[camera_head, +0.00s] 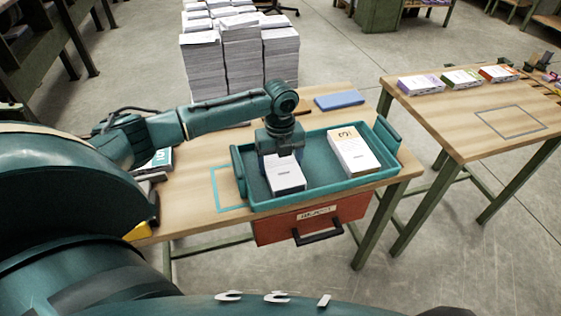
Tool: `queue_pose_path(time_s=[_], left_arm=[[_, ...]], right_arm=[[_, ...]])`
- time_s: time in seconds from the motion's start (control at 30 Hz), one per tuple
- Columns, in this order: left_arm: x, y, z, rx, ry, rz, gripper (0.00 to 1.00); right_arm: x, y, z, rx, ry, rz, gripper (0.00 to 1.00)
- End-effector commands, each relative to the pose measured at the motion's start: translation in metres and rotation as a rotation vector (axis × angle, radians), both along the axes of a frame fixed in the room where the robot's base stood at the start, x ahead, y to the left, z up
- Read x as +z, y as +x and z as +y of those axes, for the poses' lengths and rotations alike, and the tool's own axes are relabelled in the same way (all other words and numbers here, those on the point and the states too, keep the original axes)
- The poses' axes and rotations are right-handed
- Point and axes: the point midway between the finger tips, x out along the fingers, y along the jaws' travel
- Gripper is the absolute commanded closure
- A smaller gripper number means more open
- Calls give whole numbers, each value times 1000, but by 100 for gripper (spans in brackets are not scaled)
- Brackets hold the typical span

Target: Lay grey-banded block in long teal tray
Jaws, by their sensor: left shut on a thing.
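The long teal tray (334,185) lies on the near wooden table, with a raised handle at each end. My left gripper (281,154) reaches down into its left half. It is shut on a white block with a greyish side (286,179), which I take to be the grey-banded block. Its far end is hidden by the gripper, and I cannot tell whether it touches the tray floor. A second white block with yellow-orange print (353,152) lies in the right half, apart from the held one. My right gripper is not in view.
A red drawer (280,228) labelled REJECT hangs under the table's front edge. A blue pad (339,100) lies behind the tray. A teal-marked block (160,159) is at the left. Tall paper stacks (241,55) stand behind. A second table (450,122) at right holds several coloured boxes.

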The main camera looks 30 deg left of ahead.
Motion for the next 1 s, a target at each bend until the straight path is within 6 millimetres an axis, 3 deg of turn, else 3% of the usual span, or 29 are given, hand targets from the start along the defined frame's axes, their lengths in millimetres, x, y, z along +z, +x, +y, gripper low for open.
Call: queue_pose_path(time_s=[0.33, 0.37, 0.6, 0.87, 1.0], left_arm=[[-2, 0, -1, -1, -1, -2, 53], [-3, 0, -1, -1, -1, -2, 21], [-2, 0, 0, -1, -1, -1, 2], [-1, 0, 0, -1, -1, -1, 1], [12, 1, -1, -1, -3, -3, 1]], right_arm=[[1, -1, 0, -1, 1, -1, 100], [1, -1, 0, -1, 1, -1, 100], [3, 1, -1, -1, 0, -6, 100], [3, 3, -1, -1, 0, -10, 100], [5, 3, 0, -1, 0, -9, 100]])
